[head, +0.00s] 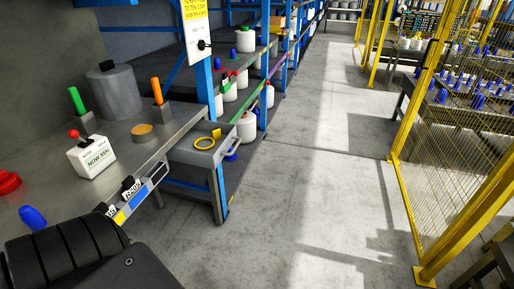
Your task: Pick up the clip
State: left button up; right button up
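A yellow ring with a small tab (205,144) lies on a small grey metal shelf (186,155) beside the workbench. It is the thing that looks most like a clip, but I cannot tell for sure. Neither gripper's fingers show. A black ribbed part, apparently of my own arm, fills the lower left corner and hides part of the bench.
The grey bench (130,142) holds a white box with a red knob (91,157), a grey cylinder (115,92), green (77,101) and orange (157,91) sticks, and a blue piece (32,217). Yellow fencing (410,200) stands right. The concrete floor (300,190) between is clear.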

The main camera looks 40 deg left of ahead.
aim_at(216, 134)
jog(key=z, duration=0.15)
jog(key=i, duration=2.3)
jog(key=u, duration=0.5)
